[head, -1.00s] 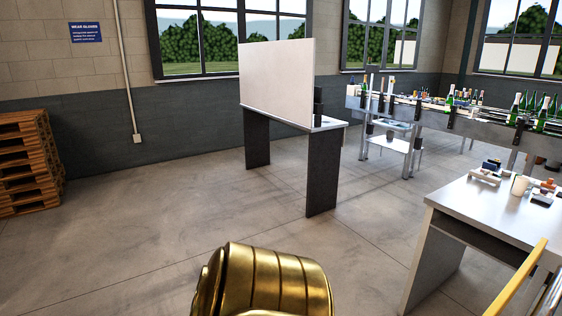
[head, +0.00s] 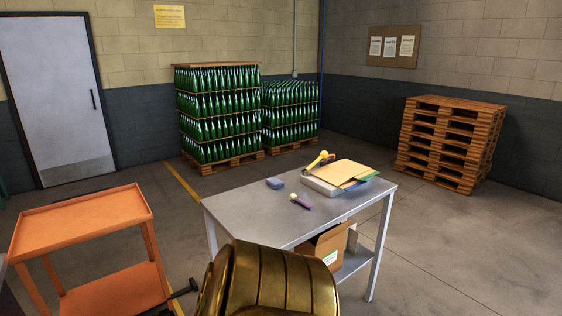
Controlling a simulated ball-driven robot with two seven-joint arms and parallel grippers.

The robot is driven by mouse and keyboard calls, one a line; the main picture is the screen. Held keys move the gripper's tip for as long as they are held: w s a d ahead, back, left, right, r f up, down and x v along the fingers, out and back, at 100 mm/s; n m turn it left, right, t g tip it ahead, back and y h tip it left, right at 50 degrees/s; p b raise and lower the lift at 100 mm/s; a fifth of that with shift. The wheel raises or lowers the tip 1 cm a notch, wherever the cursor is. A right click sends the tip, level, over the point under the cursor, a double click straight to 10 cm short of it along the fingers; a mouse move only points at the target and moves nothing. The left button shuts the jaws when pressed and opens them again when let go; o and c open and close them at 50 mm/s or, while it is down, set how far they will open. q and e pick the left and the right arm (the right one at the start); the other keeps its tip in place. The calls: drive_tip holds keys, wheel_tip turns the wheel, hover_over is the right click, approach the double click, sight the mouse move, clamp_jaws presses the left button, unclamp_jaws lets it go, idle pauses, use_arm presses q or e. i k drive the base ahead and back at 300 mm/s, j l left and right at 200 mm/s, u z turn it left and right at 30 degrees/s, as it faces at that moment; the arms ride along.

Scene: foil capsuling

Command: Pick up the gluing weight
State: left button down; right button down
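I cannot make out a gluing weight for certain in the head view. A small blue-grey block (head: 275,183) lies on the metal table (head: 240,209), left of its middle, but I cannot tell what it is. A short dark purple and white item (head: 301,202) lies near it.
Folders (head: 346,173) and a yellow-handled tape dispenser (head: 319,160) lie at the table's back right. A cardboard box (head: 325,246) is on its lower shelf. An orange cart (head: 85,215) stands left. Bottle pallets (head: 218,115) and stacked pallets (head: 450,140) stand behind. Floor at right is clear.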

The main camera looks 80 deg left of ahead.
sight(328, 162)
drive_tip(key=u, duration=2.4)
drive_tip(key=i+l, duration=0.15)
